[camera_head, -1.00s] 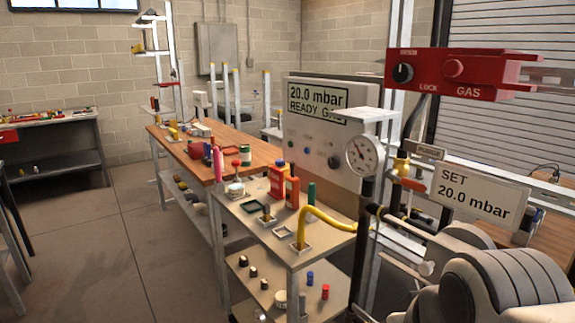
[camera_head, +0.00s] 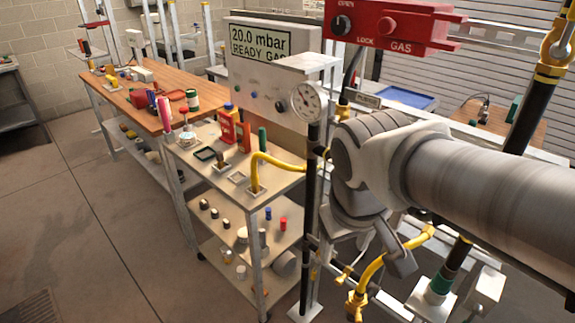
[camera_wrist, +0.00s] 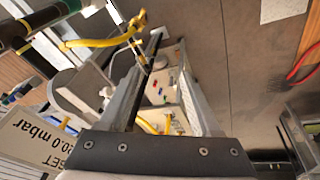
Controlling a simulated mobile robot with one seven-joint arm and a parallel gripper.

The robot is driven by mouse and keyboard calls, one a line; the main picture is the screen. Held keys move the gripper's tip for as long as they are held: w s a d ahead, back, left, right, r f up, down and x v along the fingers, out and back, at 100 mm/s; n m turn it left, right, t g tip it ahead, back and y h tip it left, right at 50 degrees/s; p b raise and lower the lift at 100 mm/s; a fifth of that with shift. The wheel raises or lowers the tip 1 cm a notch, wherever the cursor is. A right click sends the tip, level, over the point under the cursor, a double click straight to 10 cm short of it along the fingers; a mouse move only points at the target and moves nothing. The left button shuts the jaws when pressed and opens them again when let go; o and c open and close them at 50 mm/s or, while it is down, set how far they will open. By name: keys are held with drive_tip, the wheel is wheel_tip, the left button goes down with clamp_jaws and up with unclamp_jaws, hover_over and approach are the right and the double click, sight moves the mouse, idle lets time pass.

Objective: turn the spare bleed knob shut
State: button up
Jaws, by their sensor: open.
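I cannot tell for sure which part is the spare bleed knob. A black selector knob (camera_head: 341,25) and a red knob (camera_head: 387,26) sit on the red gas box (camera_head: 425,30). Small loose knobs (camera_head: 214,213) stand on the cart's lower shelf. My gripper (camera_wrist: 166,45) is open in the wrist view, its two fingers apart with nothing gripped. Between and beyond them show the cart (camera_wrist: 168,88) and a yellow pipe (camera_wrist: 100,42). In the head view my arm hides much of the pipework at right.
A yellow hose (camera_head: 275,158) rises from the cart top (camera_head: 215,178) beside the black post and pressure gauge (camera_head: 308,101). Yellow-handled pipework (camera_head: 375,275) stands low at right near my wrist. A wooden bench (camera_head: 150,100) lies behind. The floor at left is clear.

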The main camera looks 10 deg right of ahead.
drive_tip(key=w+d+f+n+g+h+b, duration=0.1)
drive_tip(key=w+f+n+g+h+b, duration=0.15)
drive_tip(key=f, duration=0.45)
drive_tip(key=w+d+f+n+g+h+b, duration=0.1)
drive_tip(key=w+f+n+g+h+b, duration=0.15)
drive_tip(key=f, duration=0.35)
drive_tip(key=n+t+h+b, duration=0.8)
drive_tip(key=n+t+b, duration=0.3)
drive_tip(key=n, duration=1)
approach(337, 283)
drive_tip(key=shift+t, duration=0.7)
drive_tip(key=x, duration=0.3)
drive_tip(key=b+x, duration=0.1)
drive_tip(key=x, duration=0.7)
drive_tip(key=shift+s+d+f, duration=0.2)
drive_tip(key=shift+s+f, duration=0.15)
drive_tip(key=shift+s, duration=0.05)
clamp_jaws()
